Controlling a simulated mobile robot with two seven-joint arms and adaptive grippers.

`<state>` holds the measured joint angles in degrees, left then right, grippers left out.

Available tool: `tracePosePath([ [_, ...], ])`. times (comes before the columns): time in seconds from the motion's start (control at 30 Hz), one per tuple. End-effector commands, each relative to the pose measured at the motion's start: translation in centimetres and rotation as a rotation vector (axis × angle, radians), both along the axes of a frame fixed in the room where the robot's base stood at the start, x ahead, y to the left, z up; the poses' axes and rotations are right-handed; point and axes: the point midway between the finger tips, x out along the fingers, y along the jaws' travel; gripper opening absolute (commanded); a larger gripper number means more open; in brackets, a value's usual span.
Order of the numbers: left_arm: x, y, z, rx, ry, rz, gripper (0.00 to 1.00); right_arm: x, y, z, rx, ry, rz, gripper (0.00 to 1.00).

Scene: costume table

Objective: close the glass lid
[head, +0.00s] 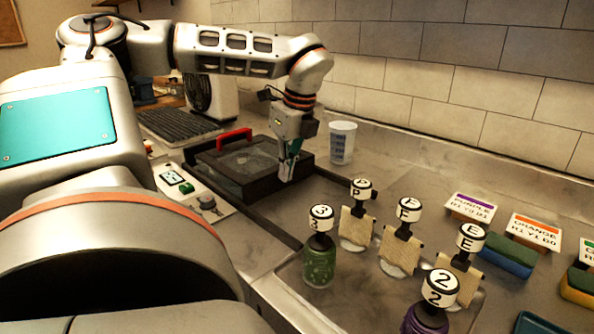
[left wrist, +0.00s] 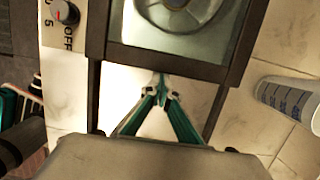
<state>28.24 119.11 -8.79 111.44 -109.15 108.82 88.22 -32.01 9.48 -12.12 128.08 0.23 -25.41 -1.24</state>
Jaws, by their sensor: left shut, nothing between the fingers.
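The glass lid (head: 247,158) is a pane in a dark frame on a low dark unit, left of centre in the head view, with a red handle (head: 234,139) at its far left side. In the left wrist view the glass lid (left wrist: 176,45) shows a round metal part through the pane. My left gripper (head: 289,168) is shut and empty, pointing down beside the near right edge of the frame. Its fingertips (left wrist: 161,85) are close to that edge; contact cannot be told. My right gripper is not in view.
Dark rails run from the unit along the counter. A clear measuring cup (head: 342,142) stands behind my left gripper. A control panel (head: 187,190) lies left of the unit. Several numbered and lettered bottles, including a green one (head: 319,262), stand in front right.

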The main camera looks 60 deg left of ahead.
Motion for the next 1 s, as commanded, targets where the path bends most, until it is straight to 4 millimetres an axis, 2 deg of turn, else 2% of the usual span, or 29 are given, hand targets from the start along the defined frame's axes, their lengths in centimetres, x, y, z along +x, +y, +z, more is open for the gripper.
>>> tracePosePath([
  [0.03, -0.5, 1.1, 0.6, 0.0, -0.01, 0.003, 0.0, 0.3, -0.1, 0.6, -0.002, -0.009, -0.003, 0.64],
  [0.1, -0.8, 2.3, 0.5, 0.0, -0.007, 0.002, 0.0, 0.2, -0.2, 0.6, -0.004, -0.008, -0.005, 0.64],
  [0.3, -1.5, 4.6, 0.1, 0.0, -0.002, 0.0, 0.0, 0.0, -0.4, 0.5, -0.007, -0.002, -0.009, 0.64],
  [0.83, -1.7, 5.6, -0.1, 0.006, 0.003, 0.001, 0.0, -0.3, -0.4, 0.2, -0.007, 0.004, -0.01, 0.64],
  [1.0, -1.9, 5.8, 0.9, 0.009, -0.001, 0.003, 0.0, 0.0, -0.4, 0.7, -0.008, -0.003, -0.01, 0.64],
])
